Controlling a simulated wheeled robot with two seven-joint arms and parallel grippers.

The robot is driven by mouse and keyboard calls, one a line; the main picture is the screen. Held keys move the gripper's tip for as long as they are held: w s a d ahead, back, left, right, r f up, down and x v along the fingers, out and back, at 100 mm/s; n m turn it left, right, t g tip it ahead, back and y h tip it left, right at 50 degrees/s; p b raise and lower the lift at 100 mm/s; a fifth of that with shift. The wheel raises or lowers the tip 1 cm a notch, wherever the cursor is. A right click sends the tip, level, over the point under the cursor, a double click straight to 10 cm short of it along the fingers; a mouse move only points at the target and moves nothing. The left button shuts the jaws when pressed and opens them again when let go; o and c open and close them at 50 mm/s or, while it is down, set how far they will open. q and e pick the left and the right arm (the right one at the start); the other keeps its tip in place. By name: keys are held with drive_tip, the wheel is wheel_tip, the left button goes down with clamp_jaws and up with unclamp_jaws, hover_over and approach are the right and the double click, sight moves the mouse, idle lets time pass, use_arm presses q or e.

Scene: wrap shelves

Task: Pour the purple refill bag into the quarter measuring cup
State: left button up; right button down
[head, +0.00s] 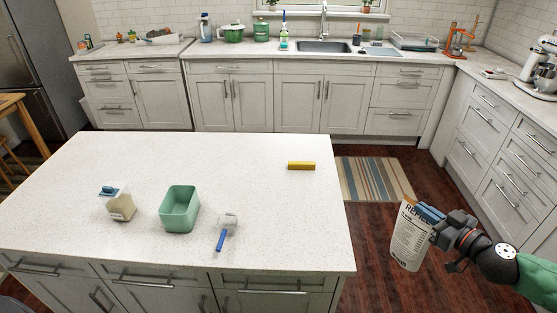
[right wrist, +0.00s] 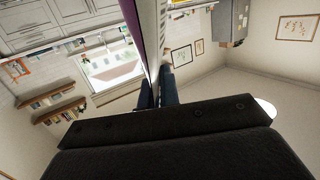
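My right gripper (head: 430,213) is shut on a refill bag (head: 408,240) and holds it upright in the air, past the right edge of the island. The bag shows a pale face with dark print reading "REFILL". In the right wrist view the bag (right wrist: 152,40) is seen nearly edge-on between the fingers (right wrist: 158,92), with a purple strip along one side. A clear measuring cup (head: 229,219) with a blue handle (head: 221,241) is on the island, well left of the bag; its size marking is too small to read. My left gripper is out of view.
On the white island (head: 110,165) stand a green open bin (head: 180,221), a jar of pale contents with a blue lid (head: 120,206), and a yellow block (head: 301,166). A striped rug (head: 372,180) lies on the floor behind the bag.

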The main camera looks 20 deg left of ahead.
drive_tip(key=shift+a+r+n+g+y, duration=0.9)
drive_tip(key=shift+a+n+g, duration=0.2)
drive_tip(key=shift+g, duration=0.2)
drive_tip(key=shift+w+a+r+n+g+y, duration=0.1)
drive_tip(key=shift+a+r+n+g+y, duration=0.25)
drive_tip(key=shift+n+g, duration=0.45)
